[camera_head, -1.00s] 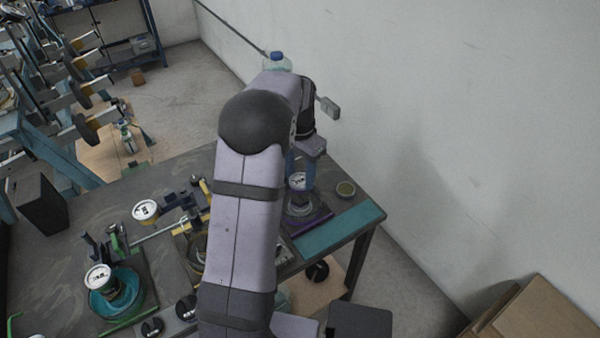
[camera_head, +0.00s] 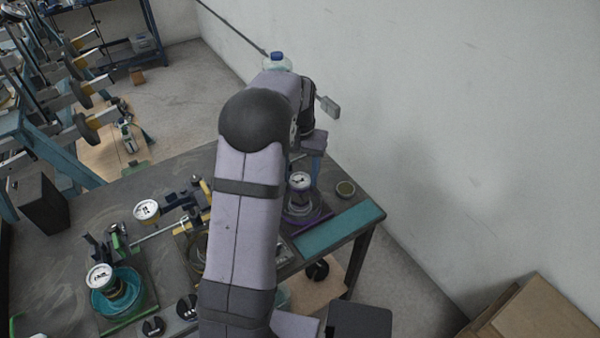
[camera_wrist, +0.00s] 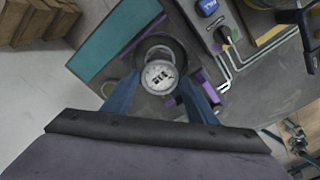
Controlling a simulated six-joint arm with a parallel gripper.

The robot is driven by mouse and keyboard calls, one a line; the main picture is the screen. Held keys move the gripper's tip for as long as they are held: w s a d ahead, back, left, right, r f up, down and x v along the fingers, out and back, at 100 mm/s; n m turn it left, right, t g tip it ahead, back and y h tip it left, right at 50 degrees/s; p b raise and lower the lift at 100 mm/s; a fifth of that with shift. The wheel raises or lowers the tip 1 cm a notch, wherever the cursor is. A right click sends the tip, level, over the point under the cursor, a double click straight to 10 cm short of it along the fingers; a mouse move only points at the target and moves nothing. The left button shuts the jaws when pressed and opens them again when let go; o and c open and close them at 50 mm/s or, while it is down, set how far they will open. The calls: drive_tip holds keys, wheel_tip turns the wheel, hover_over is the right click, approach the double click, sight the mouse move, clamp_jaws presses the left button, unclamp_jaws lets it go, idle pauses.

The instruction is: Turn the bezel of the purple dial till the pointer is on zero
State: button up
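The purple dial (camera_head: 300,181) stands near the right end of the bench, with a pale round face, dark marks and purple parts at its base. Its face also shows in the wrist view (camera_wrist: 159,77), with a pale ring around it. The marks are too small to tell where the pointer stands against zero. My gripper (camera_wrist: 158,80) is over the dial, its two blue fingers apart on either side of the face. A narrow gap seems to show beside the ring; I cannot tell whether either finger touches. In the head view my arm hides part of the bench.
A teal strip (camera_head: 340,229) lies along the bench's right edge, with a small round dish (camera_head: 345,188) behind the dial. A yellow dial (camera_head: 146,210) and a teal dial (camera_head: 102,277) stand left. The wall (camera_head: 450,130) is close on the right.

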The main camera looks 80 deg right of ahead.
sight(300, 179)
idle(0.3)
drive_tip(key=shift+r+b, duration=1.2)
drive_tip(key=shift+r, duration=2.5)
